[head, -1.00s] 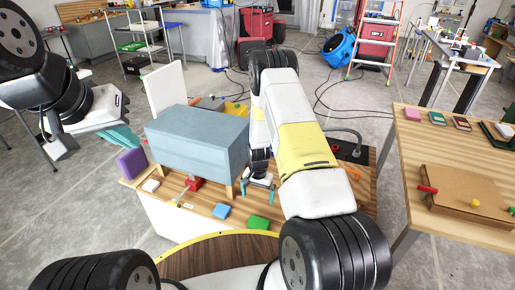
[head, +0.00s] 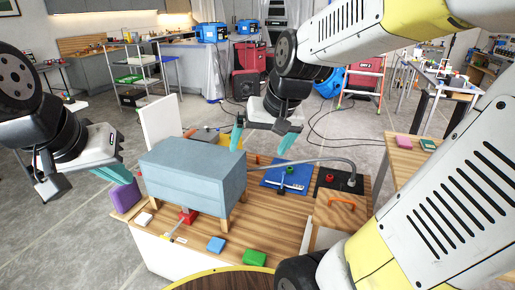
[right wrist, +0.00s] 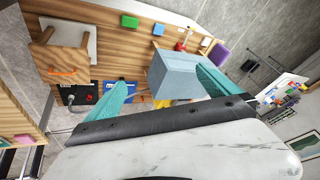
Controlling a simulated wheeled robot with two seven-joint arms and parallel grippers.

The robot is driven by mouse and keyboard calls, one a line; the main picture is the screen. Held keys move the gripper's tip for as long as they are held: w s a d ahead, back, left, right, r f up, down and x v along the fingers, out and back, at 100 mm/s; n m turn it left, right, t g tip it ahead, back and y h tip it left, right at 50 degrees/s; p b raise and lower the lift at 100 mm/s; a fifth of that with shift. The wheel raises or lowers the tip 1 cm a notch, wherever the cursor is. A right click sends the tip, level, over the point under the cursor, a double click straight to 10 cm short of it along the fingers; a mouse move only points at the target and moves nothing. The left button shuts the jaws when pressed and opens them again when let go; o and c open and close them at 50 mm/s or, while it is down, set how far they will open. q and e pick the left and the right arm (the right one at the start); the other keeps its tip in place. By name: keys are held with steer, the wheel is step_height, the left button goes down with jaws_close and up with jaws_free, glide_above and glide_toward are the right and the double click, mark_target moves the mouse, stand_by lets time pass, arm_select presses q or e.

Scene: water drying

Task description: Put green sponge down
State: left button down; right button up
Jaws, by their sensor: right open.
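The green sponge (head: 254,257) lies flat on the wooden tabletop (head: 200,262) near its front edge, right of a blue sponge (head: 216,244). The green sponge (right wrist: 129,21) also shows near the top of the right wrist view. My right gripper (head: 261,142) is open and empty, raised above and behind the blue-grey cabinet (head: 195,170), well away from the green sponge. Its two teal fingers are spread apart in the right wrist view (right wrist: 160,77). My left gripper (head: 112,172) is at the left near the purple block; its fingers overlap, so its opening is unclear.
A purple block (head: 126,197) and a white block (head: 144,219) lie on the table's left side. A blue mat (head: 285,175), a tap (head: 351,180) and a small wooden stand (head: 342,212) are at the right.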

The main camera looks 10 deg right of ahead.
steer(key=s+r+n+t, duration=0.1)
steer(key=s+r, duration=0.1)
steer(key=s, duration=0.6)
steer(key=shift+s+r, duration=0.2)
steer(key=shift+s, duration=0.05)
steer(key=shift+a, duration=0.1)
stand_by(0.8)
